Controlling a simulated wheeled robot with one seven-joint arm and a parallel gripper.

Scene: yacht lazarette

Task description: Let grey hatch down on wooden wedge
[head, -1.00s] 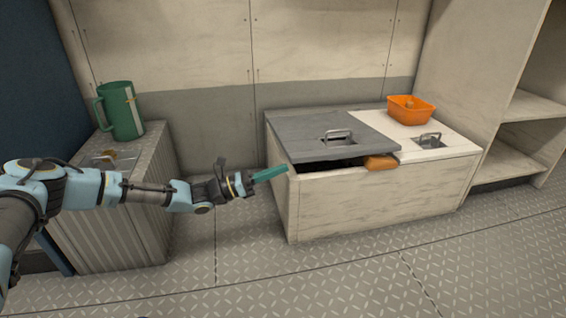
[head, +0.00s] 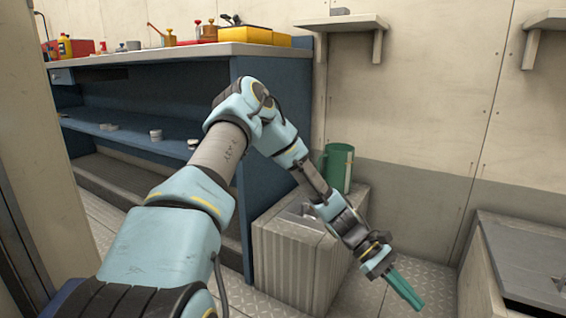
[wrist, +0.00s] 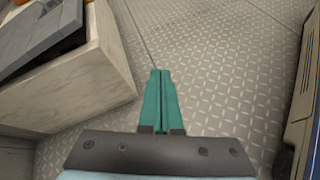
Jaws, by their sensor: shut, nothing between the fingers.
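The grey hatch (head: 532,262) lies on top of the pale locker at the right edge of the head view, cut off by the frame. A dark gap shows under its front edge. In the wrist view part of the hatch (wrist: 42,32) is at the top left. The wooden wedge cannot be made out in the current head view; a small orange patch at the wrist view's top left corner is too cropped to identify. My gripper (head: 408,292), with green fingers, is shut and empty, left of the locker and apart from it. Its fingers show together in the wrist view (wrist: 160,85).
The pale locker (wrist: 88,72) stands beside my gripper. A ribbed box (head: 290,262) with a green jug (head: 338,168) on it stands behind my arm. A blue workbench (head: 243,150) carries bottles and bins. Patterned floor (wrist: 225,70) is clear below my gripper.

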